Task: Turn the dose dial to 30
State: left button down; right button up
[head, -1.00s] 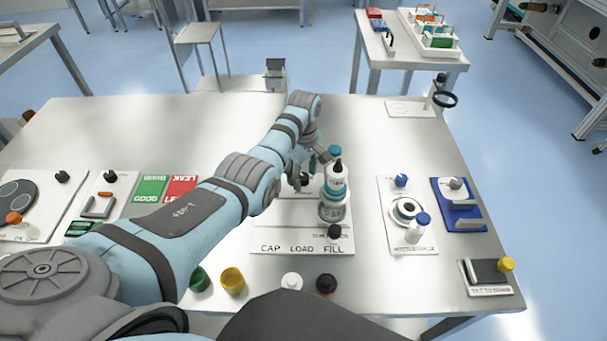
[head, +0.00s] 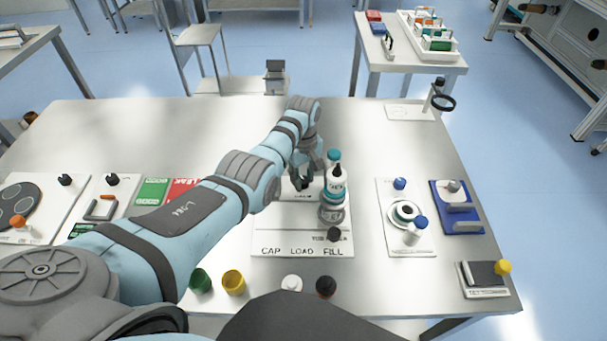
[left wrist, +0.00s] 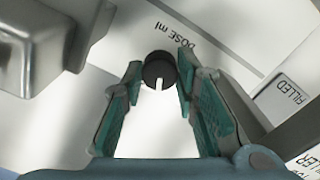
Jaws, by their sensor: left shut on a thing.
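The dose dial (left wrist: 160,68) is a small round black knob with a white pointer line. In the left wrist view the line points toward the bottom of the picture. It stands on a white panel beside the printed words "DOSE ml"; I cannot read any scale numbers. My left gripper (left wrist: 158,75) has its two teal-padded fingertips on either side of the dial, shut on it. In the head view my left gripper (head: 306,172) is down at the back of the white filler panel (head: 275,238), and partly hides the dial. My right gripper is not in view.
A bottle with a teal top (head: 335,185) stands close to the right of my left gripper. A black knob (head: 334,234) sits in front of it. Green (head: 200,281) and yellow (head: 233,282) caps line the front edge. The table behind my arm is clear.

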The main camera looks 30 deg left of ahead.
pick_arm(q)
jog(key=m, duration=0.2)
jog(key=shift+m+p, duration=0.35)
jog(key=shift+m, duration=0.05)
jog(key=m, duration=0.3)
jog(key=shift+m, duration=0.3)
jog(key=m+p, duration=0.1)
jog(key=m, duration=0.5)
jog(key=shift+m, duration=0.3)
jog(key=c, duration=1.3)
grip_release()
